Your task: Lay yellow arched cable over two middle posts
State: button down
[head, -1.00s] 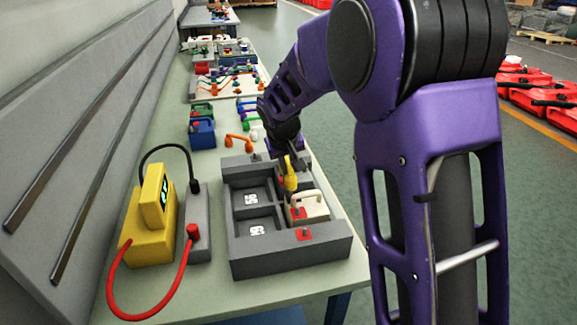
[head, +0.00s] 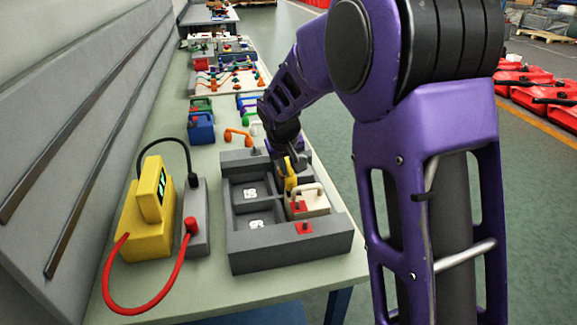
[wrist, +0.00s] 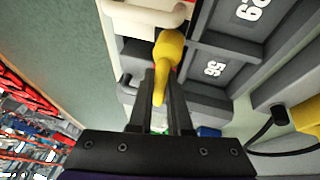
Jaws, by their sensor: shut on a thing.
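My gripper (head: 292,163) is over the far right part of a grey tray (head: 292,258). It is shut on a yellow piece (head: 290,180), which looks like the yellow cable. In the wrist view the yellow piece (wrist: 170,52) sits between the finger tips of my gripper (wrist: 163,85). It has a thick rounded end and a narrower part between the fingers. Its full arch does not show, and I cannot tell whether it touches the tray. I cannot clearly make out the two middle posts.
A cream block with a handle (head: 318,205) sits in the tray near the yellow piece. Left of the tray stand a yellow meter (head: 148,235) with red and black cables and a grey block (head: 197,245). An orange arched piece (head: 238,134) and a blue box (head: 201,128) lie beyond.

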jog(key=shift+f, duration=0.2)
jog(key=shift+c, duration=1.5)
grip_release()
notch_tip(320, 180, up, 6)
jog(key=p, duration=0.4)
jog(key=shift+r, duration=1.3)
